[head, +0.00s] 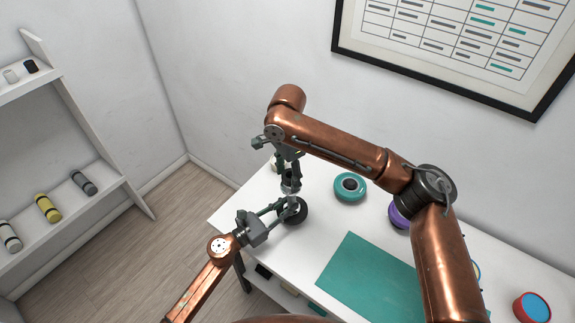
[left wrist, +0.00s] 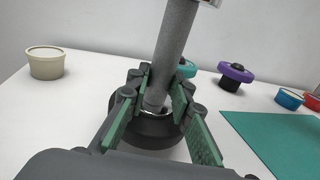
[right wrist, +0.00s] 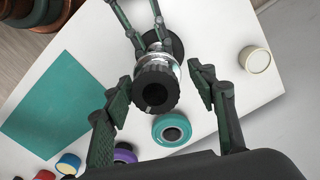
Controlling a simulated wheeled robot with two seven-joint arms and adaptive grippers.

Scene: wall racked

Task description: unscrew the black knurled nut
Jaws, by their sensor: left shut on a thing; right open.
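The black knurled nut (right wrist: 152,76) shows in the right wrist view as a ribbed black ring with a dark central hole, at the top of an upright grey post. The post (left wrist: 174,48) rises from a round black base (left wrist: 150,136) on the table. My left gripper (head: 291,206) is low at the post, its green-padded fingers on either side of it just above the base, and is shut on it. My right gripper (head: 289,170) points down over the nut. Its fingers stand open either side of the nut, with visible gaps. In the head view the gripper partly hides the nut.
A teal ring-shaped object (head: 349,187) and a purple one (head: 398,215) stand close by on the white table. A teal mat (head: 366,275) lies nearer the front. A cream tub (left wrist: 46,63) is near the post. A red and blue tub (head: 532,307) is far right.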

